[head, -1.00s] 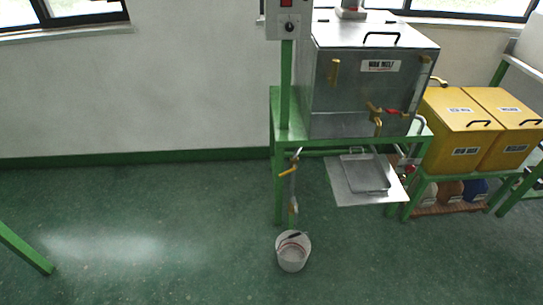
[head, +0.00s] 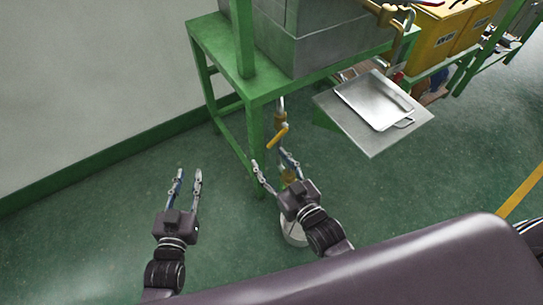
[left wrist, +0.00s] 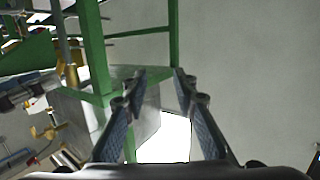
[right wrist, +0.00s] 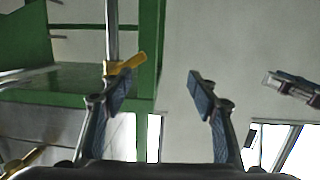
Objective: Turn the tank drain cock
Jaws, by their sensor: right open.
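The drain cock's yellow lever (head: 278,137) sits on a vertical pipe under the tank's green stand in the head view. In the right wrist view the lever (right wrist: 126,64) shows beside the tip of my right gripper's left finger; I cannot tell if they touch. My right gripper (head: 270,160) is open, just below the lever in the head view. A lower brass fitting (head: 289,174) is partly hidden behind that gripper. My left gripper (head: 188,174) is open and empty, left of the stand. The grey metal tank (head: 330,35) stands on the stand.
A white bucket (head: 292,233) stands on the floor, partly hidden by my right arm. The green stand leg (head: 254,140) is close to the right gripper. A metal tray (head: 372,100) on a plate juts out at right. The floor at left is free.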

